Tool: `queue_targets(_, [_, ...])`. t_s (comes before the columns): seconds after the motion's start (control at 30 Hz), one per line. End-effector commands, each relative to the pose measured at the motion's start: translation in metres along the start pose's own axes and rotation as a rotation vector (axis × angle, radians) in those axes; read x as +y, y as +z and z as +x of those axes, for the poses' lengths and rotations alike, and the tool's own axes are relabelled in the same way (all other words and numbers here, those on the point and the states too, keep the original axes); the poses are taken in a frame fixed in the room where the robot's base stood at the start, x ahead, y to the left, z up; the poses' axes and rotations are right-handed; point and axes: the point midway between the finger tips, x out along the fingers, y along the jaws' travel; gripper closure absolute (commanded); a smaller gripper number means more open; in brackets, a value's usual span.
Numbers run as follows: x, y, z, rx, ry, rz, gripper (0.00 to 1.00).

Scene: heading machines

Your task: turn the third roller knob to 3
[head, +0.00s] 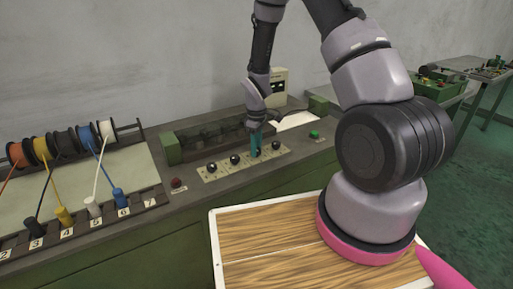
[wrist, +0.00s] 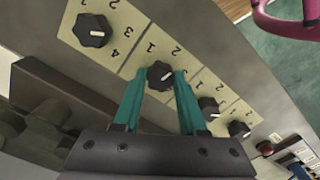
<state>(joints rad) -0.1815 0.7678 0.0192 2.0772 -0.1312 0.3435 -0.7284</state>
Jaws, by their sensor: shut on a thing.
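Several black roller knobs sit in a row on pale numbered plates on the machine's top. My gripper (head: 256,143) is shut on the third knob from the left in the head view. In the wrist view its teal fingers (wrist: 158,88) stand on either side of this third knob (wrist: 160,74). The fourth knob (head: 276,145) is to the right, and the second knob (head: 235,160) and first knob (head: 211,168) are to the left.
A red button (head: 176,183) lies left of the knobs and a green button (head: 314,134) right of them. A roller bed (head: 212,132) runs behind the row. Wire spools (head: 62,143) and numbered coloured plugs stand at the left.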

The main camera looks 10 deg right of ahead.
Motion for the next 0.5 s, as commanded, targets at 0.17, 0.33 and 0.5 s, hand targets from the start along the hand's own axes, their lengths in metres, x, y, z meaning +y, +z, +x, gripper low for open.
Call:
queue_targets(0.17, [0.0002,0.0001,-0.0003,0.000,0.001,0.163,1.00])
queue_targets(0.33, [0.0000,0.0000,-0.0003,0.000,0.001,0.325,1.00])
queue_targets(0.5, [0.0000,-0.0001,-0.0003,0.000,0.001,0.481,1.00])
